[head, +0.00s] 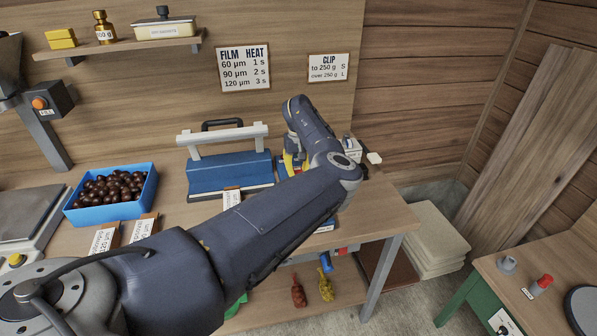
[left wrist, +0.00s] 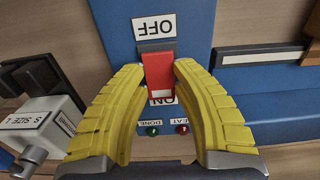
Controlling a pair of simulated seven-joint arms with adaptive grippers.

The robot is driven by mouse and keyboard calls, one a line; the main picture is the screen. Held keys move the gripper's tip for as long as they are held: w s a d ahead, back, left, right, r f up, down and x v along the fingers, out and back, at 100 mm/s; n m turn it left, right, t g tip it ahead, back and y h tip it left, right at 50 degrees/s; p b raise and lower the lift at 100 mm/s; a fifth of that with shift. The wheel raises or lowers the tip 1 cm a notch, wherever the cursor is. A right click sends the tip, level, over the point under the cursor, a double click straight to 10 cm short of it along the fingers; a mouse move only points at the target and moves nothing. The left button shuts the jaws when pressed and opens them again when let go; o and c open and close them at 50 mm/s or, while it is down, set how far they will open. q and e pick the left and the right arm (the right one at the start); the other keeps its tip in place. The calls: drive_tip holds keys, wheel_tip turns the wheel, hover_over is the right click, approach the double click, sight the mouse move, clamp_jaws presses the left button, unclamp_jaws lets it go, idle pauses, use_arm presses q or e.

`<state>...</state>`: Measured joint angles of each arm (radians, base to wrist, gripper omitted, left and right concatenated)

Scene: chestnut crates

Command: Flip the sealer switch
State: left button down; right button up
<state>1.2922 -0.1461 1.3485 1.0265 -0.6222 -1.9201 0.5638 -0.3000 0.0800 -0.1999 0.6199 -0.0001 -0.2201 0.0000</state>
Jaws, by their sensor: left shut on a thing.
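The red sealer switch (left wrist: 158,75) shows in the left wrist view on a blue panel (left wrist: 190,20), between an upside-down OFF label (left wrist: 154,27) and an ON label (left wrist: 162,97). Its red end partly covers the ON label; whether it is flipped I cannot tell. My left gripper (left wrist: 159,70) has its yellow fingers shut on the switch's sides. In the head view, my left gripper (head: 293,165) is largely hidden by my arm, right of the blue sealer (head: 230,175), and the switch is hidden. A green DONE lamp (left wrist: 152,131) and a red HEAT lamp (left wrist: 182,129) sit below the switch. My right gripper is not in view.
A blue crate (head: 120,208) of chestnuts stands left of the sealer. Packet labels stand in front. A FILM HEAT sign (head: 243,68) hangs behind.

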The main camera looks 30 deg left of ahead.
use_arm(q)
drive_tip(key=shift+s+d+f+t+y, duration=0.1)
drive_tip(key=shift+t+y, duration=0.4)
idle(0.3)
drive_tip(key=c, duration=1)
unclamp_jaws()
drive_tip(key=shift+c, duration=0.2)
wheel_tip(320, 180, up, 12)
drive_tip(key=shift+s+d, duration=0.45)
